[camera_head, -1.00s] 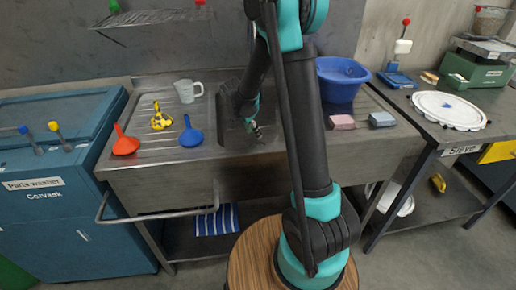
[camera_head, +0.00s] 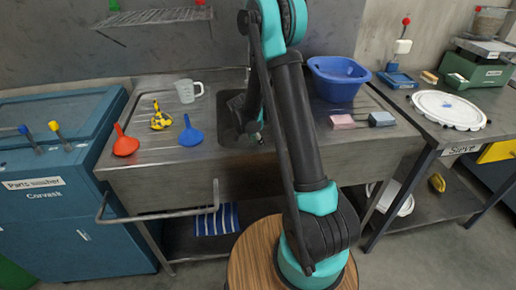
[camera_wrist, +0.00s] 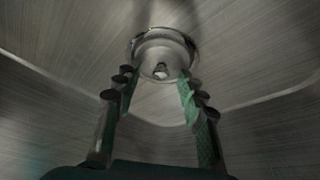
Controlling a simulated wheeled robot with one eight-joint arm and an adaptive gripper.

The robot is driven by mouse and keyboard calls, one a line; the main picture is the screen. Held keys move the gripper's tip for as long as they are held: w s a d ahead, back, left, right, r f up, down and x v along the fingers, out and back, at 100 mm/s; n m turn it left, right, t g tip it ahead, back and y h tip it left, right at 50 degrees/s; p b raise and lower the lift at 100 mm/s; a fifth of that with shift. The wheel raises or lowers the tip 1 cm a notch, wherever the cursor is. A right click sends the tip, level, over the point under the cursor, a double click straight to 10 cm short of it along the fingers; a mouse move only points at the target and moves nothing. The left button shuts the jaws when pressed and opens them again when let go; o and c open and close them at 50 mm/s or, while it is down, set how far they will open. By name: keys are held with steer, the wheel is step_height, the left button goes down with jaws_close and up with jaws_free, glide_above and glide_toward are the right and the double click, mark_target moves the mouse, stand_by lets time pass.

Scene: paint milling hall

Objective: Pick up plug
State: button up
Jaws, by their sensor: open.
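The plug (camera_wrist: 160,70) appears in the wrist view as a small shiny knob in the middle of a round metal drain ring (camera_wrist: 165,36) on the sink floor. I cannot tell how it sits in the ring. My gripper (camera_wrist: 158,86) is open, its two green-padded fingers on either side of the knob's line, with nothing between them. The gap to the plug is hard to judge. In the head view my gripper (camera_head: 258,138) is down in the sink basin (camera_head: 229,126), partly behind my arm, and the plug is hidden.
The basin walls surround my gripper. On the left drainboard are a red funnel (camera_head: 124,142), a yellow-and-black item (camera_head: 160,119), a blue funnel (camera_head: 190,134) and a clear jug (camera_head: 187,91). On the right are a blue tub (camera_head: 338,80), a pink block (camera_head: 342,122) and a grey-blue block (camera_head: 382,119).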

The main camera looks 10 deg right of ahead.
jaws_close()
steer(key=shift+r, duration=0.15)
